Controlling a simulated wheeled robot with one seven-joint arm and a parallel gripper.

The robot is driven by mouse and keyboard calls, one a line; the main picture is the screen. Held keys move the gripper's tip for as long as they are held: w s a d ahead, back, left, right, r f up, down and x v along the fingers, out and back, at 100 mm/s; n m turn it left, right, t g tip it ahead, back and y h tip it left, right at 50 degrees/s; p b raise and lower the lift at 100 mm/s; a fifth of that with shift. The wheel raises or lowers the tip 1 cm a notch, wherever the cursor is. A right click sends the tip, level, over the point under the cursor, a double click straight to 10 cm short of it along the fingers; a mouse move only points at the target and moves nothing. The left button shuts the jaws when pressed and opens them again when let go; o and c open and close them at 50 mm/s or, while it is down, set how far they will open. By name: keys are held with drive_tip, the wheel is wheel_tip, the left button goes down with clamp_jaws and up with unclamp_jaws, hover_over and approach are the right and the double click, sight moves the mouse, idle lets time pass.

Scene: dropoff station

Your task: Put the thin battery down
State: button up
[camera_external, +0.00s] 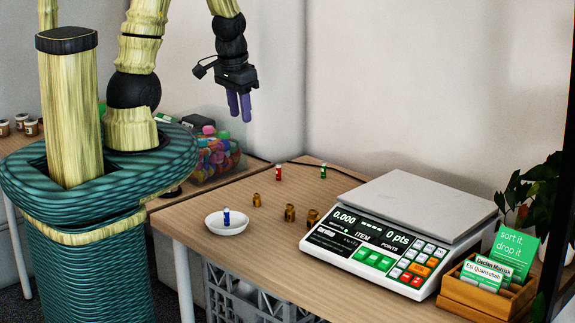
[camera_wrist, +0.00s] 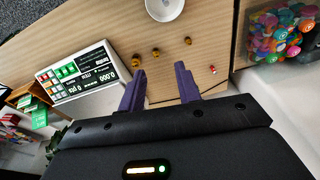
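A thin blue battery (camera_external: 226,216) stands upright in the small white bowl (camera_external: 214,225) at the table's near left corner. A red battery (camera_external: 278,172) and a green battery (camera_external: 323,171) stand farther back on the wooden table (camera_external: 240,184). I cannot tell from size alone which battery is the thin one. My gripper (camera_external: 239,117) hangs high above the table's back left, apart from all of them. In the wrist view its purple fingers (camera_wrist: 160,70) are spread with nothing between them. The bowl (camera_wrist: 165,8) is cut by that view's top edge, and the red battery (camera_wrist: 213,69) lies right of the fingers.
Three brass weights (camera_external: 289,213) stand between the bowl and the scale (camera_external: 372,257), whose display reads 0.000. A wooden card holder (camera_external: 480,301) and a plant (camera_external: 520,190) are at right. A tub of colourful pieces (camera_external: 215,160) stands on the left-hand table.

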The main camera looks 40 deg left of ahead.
wheel_tip(320, 180, up, 6)
drive_tip(key=s+d+n, duration=0.1)
drive_tip(key=d, duration=0.1)
drive_tip(key=shift+s+t, duration=0.4)
drive_tip(key=shift+d+f, duration=0.1)
idle(0.7)
